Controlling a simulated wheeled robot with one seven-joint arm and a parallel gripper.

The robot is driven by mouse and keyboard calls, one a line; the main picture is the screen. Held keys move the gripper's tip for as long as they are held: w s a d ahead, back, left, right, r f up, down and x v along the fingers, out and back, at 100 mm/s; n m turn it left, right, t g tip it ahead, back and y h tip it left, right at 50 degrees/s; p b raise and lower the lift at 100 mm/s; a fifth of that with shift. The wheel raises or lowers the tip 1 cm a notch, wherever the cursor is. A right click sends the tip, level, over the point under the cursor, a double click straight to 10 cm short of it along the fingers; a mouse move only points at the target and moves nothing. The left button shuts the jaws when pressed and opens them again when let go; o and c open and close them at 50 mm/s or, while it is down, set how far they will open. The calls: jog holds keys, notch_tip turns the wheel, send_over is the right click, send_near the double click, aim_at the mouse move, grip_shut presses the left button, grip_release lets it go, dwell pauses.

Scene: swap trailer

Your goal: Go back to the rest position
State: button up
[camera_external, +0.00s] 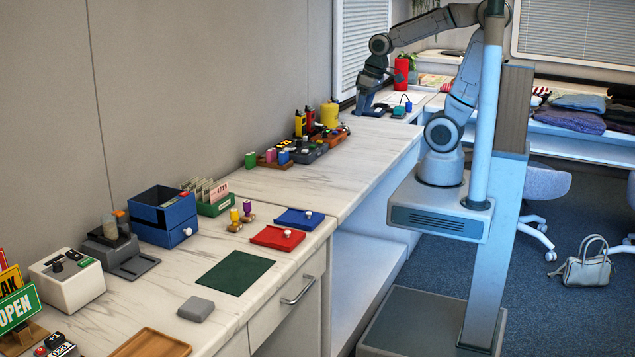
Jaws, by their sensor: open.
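My grey arm reaches up and left over the far end of the long marble-topped counter (280,185). My gripper (367,103) points down there, close above the counter near the back wall. It is small in this view, but it looks open, and I see nothing held between its fingers. I cannot tell whether it touches the dark blue thing below it. A small blue object (398,110) and a teal one (408,106) are just right of it.
A yellow container (329,115) and a rack of coloured items (305,148) stand left of my gripper. Nearer are a blue drawer box (163,217), a red tray (277,238) and a green mat (235,273). Mid-counter is mostly clear.

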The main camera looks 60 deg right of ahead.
jog(key=shift+s+d+f, duration=0.1)
jog(key=shift+s+f, duration=0.15)
jog(key=shift+s, duration=0.5)
jog(key=shift+s+f, duration=0.2)
jog(key=shift+s, duration=0.5)
